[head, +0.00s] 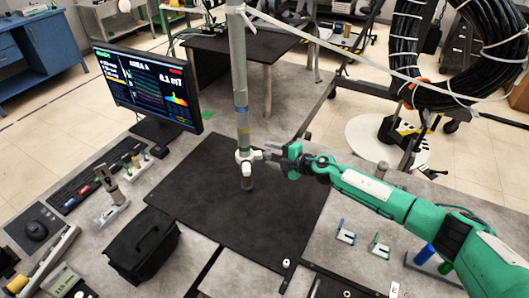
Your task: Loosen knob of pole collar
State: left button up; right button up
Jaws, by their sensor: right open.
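The pole (239,90) stands upright on the dark mat and runs out of the top of the view. A small white collar (244,157) sits around the pole near its lower end. White stubs stick out of the collar; I cannot tell for sure which one is the knob. My right gripper (272,157) reaches in from the right at collar height, its fingers open and very close to the collar's right side. I cannot tell whether a finger touches the knob. My left gripper is out of view.
A dark mat (220,215) covers the middle of the grey table. A monitor (150,88), a keyboard (100,182) and a black bag (142,246) are at left. Blue (346,231) and green (380,246) clips lie at right. A black cable coil (407,50) hangs behind.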

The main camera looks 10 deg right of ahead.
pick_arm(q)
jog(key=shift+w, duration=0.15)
pick_arm(e)
jog(key=shift+x, duration=1.7)
jog(key=c, duration=1)
pick_arm(q)
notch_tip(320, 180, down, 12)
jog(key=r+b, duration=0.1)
jog(key=b, duration=1.1)
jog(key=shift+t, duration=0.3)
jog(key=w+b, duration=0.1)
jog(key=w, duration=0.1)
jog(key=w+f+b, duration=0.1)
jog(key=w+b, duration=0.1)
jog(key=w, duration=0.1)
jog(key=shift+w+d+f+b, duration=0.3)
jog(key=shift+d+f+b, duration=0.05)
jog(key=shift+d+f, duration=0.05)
pick_arm(e)
jog(key=n+t+y, duration=0.1)
jog(key=n+t, duration=0.1)
jog(key=n+t+y, duration=0.1)
jog(key=shift+r+n+y, duration=0.25)
jog(key=shift+n+y, duration=0.05)
jog(key=shift+n, duration=0.1)
